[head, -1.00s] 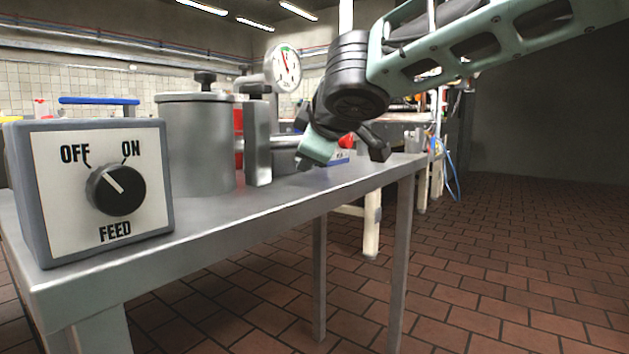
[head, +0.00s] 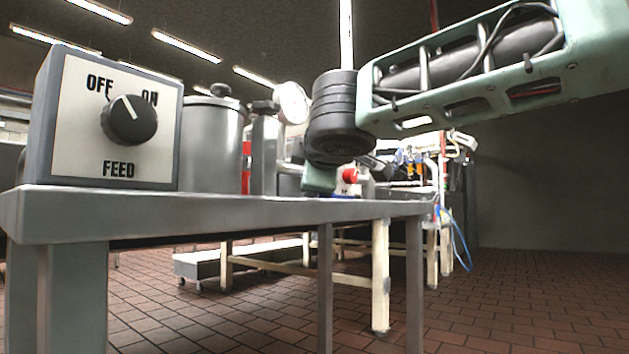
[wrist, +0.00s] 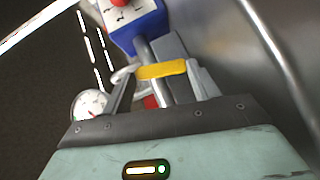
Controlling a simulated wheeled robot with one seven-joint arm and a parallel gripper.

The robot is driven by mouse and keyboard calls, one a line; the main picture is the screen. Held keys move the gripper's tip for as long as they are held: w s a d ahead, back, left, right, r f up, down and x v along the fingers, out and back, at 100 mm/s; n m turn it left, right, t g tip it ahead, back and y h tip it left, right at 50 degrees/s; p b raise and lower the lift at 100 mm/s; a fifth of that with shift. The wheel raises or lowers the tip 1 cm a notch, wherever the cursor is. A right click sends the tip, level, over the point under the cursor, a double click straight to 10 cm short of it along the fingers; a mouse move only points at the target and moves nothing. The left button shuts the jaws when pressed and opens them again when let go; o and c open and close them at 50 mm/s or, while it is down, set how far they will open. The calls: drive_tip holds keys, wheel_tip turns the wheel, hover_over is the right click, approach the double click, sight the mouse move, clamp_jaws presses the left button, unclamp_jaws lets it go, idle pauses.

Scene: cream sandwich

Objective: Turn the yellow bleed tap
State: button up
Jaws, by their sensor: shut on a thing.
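The yellow bleed tap (wrist: 165,70) is a short yellow bar across a grey pipe in the wrist view. My gripper (wrist: 160,74) has a finger on either side of it and is shut on it. In the head view my gripper (head: 321,181) is low above the bench's far part. The fingertips and the yellow tap are hidden there.
A feed box (head: 117,135) with a black knob stands on the steel bench (head: 215,211). A grey tank (head: 212,145) and a dial gauge (head: 291,103) are behind it. A blue box (wrist: 137,38) with a red button is close to the tap. Floor at right is clear.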

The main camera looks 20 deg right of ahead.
idle(0.3)
drive_tip(key=o, duration=1)
drive_tip(key=shift+f, duration=0.15)
drive_tip(key=shift+f, duration=0.1)
drive_tip(key=shift+s+a, duration=0.1)
